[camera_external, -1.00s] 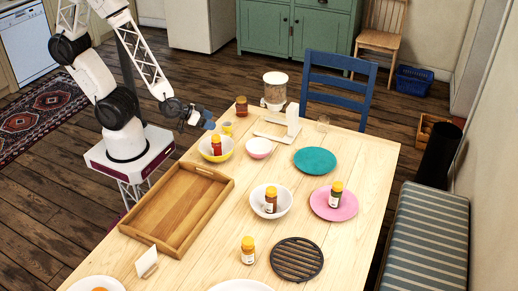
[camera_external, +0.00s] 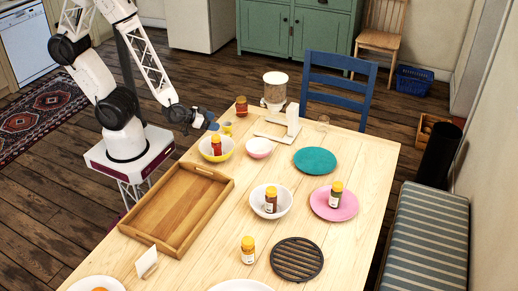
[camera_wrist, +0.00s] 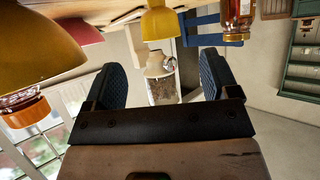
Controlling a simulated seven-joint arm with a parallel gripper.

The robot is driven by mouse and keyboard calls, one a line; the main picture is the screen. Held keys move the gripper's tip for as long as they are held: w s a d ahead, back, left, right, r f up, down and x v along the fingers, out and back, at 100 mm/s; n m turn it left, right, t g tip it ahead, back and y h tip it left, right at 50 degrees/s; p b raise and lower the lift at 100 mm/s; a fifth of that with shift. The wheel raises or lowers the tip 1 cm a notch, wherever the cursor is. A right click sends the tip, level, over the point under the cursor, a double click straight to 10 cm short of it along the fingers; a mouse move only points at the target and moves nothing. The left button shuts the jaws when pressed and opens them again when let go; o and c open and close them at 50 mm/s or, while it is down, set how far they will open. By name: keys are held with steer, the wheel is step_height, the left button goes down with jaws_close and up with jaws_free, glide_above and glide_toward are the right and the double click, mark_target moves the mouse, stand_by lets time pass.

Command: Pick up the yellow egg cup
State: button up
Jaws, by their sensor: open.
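The yellow egg cup (camera_external: 227,129) stands on the table near its far left edge, just past the yellow bowl, small in the external view. In the wrist view, which is upside down, the egg cup (camera_wrist: 160,23) shows at the top, ahead of the fingers and roughly centred between them. My gripper (camera_external: 213,126) is just left of the egg cup, low by the table edge. In the wrist view my gripper's two dark pads (camera_wrist: 162,82) are wide apart with nothing between them. I see no contact with the cup.
The yellow bowl (camera_external: 226,155) holding a jar (camera_external: 216,146) stands close in front of my gripper. The pink bowl (camera_external: 259,148) is to the right. A reddish jar (camera_external: 241,106) and a dispenser (camera_external: 275,92) stand behind the cup. The wooden tray (camera_external: 160,235) lies nearer.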

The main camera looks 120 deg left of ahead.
mark_target(224, 124)
steer(key=shift+w+a+f, duration=0.15)
steer(key=shift+a+f, duration=0.05)
steer(key=shift+w+a, duration=0.1)
steer(key=shift+x, duration=2.5)
steer(key=shift+r, duration=0.1)
steer(key=c, duration=1)
steer(key=shift+r, duration=0.15)
